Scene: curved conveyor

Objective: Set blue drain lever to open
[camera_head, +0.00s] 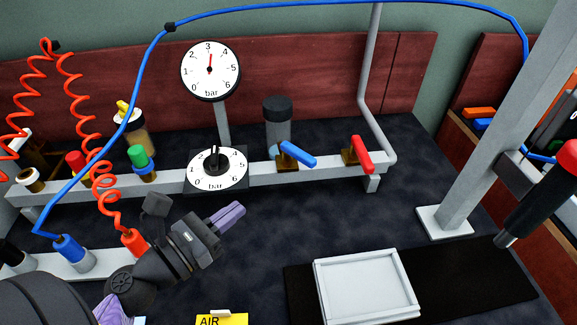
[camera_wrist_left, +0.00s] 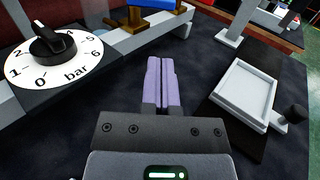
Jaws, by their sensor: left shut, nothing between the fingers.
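The blue drain lever (camera_head: 297,154) sits on a brass valve body on the grey rail, in the middle of the head view. Its handle slants down to the right. In the left wrist view part of the blue lever (camera_wrist_left: 158,4) shows at the top edge, above its brass base. My left gripper (camera_head: 230,215), with purple fingers, is shut and empty. It is below and left of the lever, in front of the rail, and apart from it. The fingers (camera_wrist_left: 160,80) also show closed together in the left wrist view. My right gripper is not in view.
A red lever (camera_head: 362,155) is on the same rail to the right. A pressure dial knob (camera_head: 216,167) is left of the blue lever, below a round gauge (camera_head: 210,70). A white tray (camera_head: 367,287) lies at front right. A red coiled hose (camera_head: 105,190) hangs near my left arm.

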